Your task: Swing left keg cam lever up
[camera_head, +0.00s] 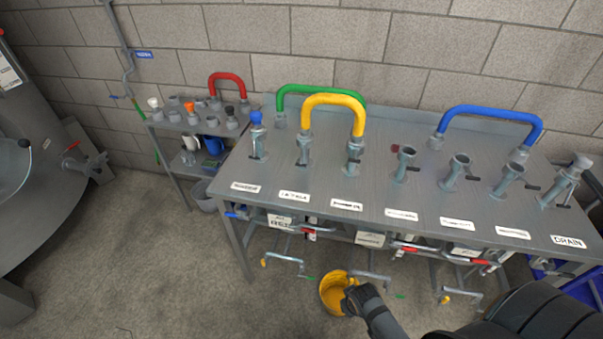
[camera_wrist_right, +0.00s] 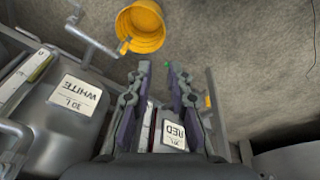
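A keg with a RED label (camera_head: 281,221) stands under the left part of the bench; its label is upside down in the right wrist view (camera_wrist_right: 174,134). A grey bar with a red part (camera_head: 310,236) shows near it. I cannot tell for sure which part is the cam lever. My right gripper (camera_head: 358,294) is low in front of the bench, overlapping the yellow bucket in the head view. In the right wrist view its fingers (camera_wrist_right: 161,70) are apart, with nothing held between them. The RED label shows beyond the finger bases. My left gripper is not in view.
A yellow bucket (camera_head: 334,291) stands on the floor before the bench. A WHITE keg (camera_wrist_right: 75,97) is beside the RED one. Bent pipes (camera_head: 285,259) with yellow and green ends stick out below. The steel bench top (camera_head: 330,180) carries several ports and coloured hoses. Floor at left is clear.

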